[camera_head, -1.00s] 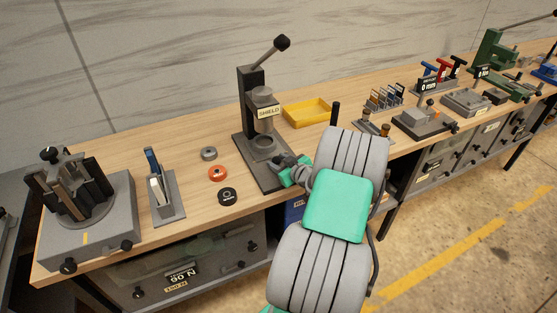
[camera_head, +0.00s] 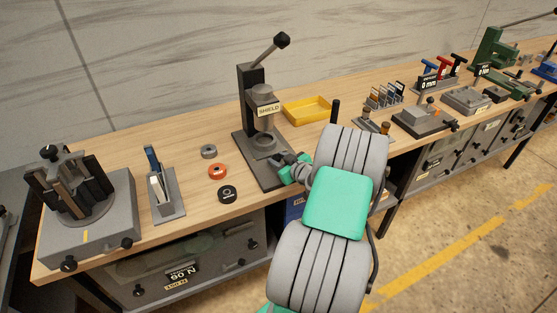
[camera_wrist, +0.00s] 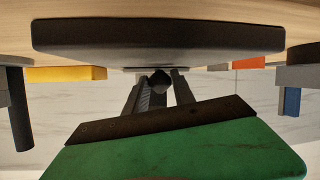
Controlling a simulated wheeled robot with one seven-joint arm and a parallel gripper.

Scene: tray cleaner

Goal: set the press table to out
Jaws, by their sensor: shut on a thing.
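The press (camera_head: 250,95) stands on the bench with a dark upright column, a raised lever with a black knob, and a SHIELD label (camera_head: 268,108). Its round grey table (camera_head: 263,143) sits low over the dark base (camera_head: 252,163). My gripper (camera_head: 291,170) is at the front right of the base, with my arm hiding part of that side. In the wrist view my gripper (camera_wrist: 158,90) has its fingers on either side of a small dark knob (camera_wrist: 159,79), below a wide dark slab (camera_wrist: 160,36). What the knob joins to is hidden.
A yellow tray (camera_head: 307,110) lies right of the press. A grey ring (camera_head: 209,151), an orange ring (camera_head: 217,171) and a black ring (camera_head: 228,194) lie to its left. A clamp fixture (camera_head: 75,190) stands at far left. Racks and blocks fill the bench to the right.

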